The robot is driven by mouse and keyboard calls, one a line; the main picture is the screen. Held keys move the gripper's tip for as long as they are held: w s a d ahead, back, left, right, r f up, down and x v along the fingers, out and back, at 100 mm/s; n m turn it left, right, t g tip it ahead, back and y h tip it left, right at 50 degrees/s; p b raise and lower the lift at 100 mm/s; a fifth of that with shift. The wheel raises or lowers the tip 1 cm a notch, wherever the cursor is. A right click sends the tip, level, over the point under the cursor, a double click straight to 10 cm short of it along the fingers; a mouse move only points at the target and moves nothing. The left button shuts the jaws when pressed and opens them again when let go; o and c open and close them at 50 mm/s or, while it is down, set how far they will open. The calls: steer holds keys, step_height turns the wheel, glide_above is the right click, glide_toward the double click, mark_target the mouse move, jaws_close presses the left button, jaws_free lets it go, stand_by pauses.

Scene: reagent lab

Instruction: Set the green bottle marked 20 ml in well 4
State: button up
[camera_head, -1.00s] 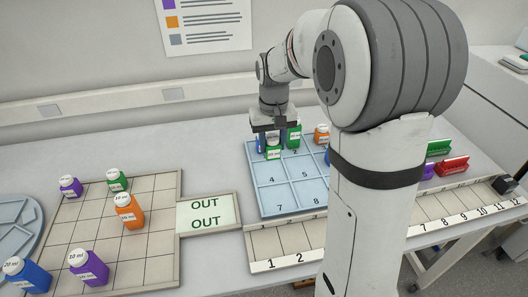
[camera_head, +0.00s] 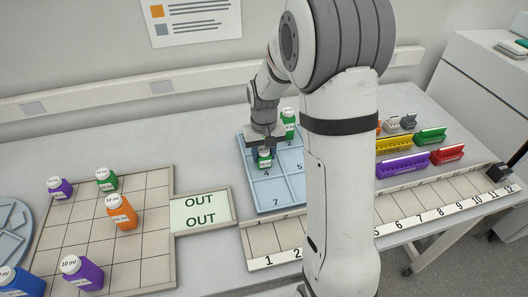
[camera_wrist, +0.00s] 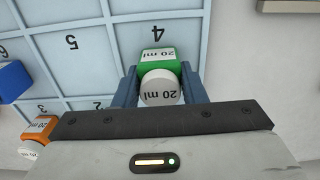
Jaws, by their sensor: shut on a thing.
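My gripper (camera_head: 264,148) is shut on the green bottle (camera_head: 265,160), whose label reads 20 ml. The wrist view shows the green bottle (camera_wrist: 159,60) upright between my two blue fingers (camera_wrist: 160,88), white cap toward the camera. It is within the square of well 4, with the printed 4 just beyond it. I cannot tell whether its base touches the light blue tray (camera_head: 272,191). A second green bottle (camera_head: 289,125) stands in the tray's back row, behind and right of my gripper.
An orange bottle (camera_wrist: 38,128) and a blue bottle (camera_wrist: 12,80) stand in other wells. Purple, yellow and red racks (camera_head: 405,165) stand right of my arm. A beige grid board (camera_head: 150,240) with several bottles lies left, beside the OUT plate (camera_head: 203,228). Wells 5 and 7 look clear.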

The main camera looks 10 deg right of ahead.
mark_target(264, 150)
steer(key=shift+f, duration=0.2)
steer(key=o, duration=1)
steer(key=shift+r, duration=0.1)
step_height(264, 150, up, 11)
steer(key=shift+b, duration=0.35)
steer(key=s+r+t, duration=0.1)
steer(key=s, duration=0.6)
steer(key=s+r+t, duration=0.1)
steer(key=s, duration=0.6)
steer(key=s+t, duration=0.1)
steer(key=s, duration=0.6)
steer(key=shift+s+d+r, duration=0.2)
steer(key=shift+s+r, duration=0.05)
steer(key=shift+r, duration=0.15)
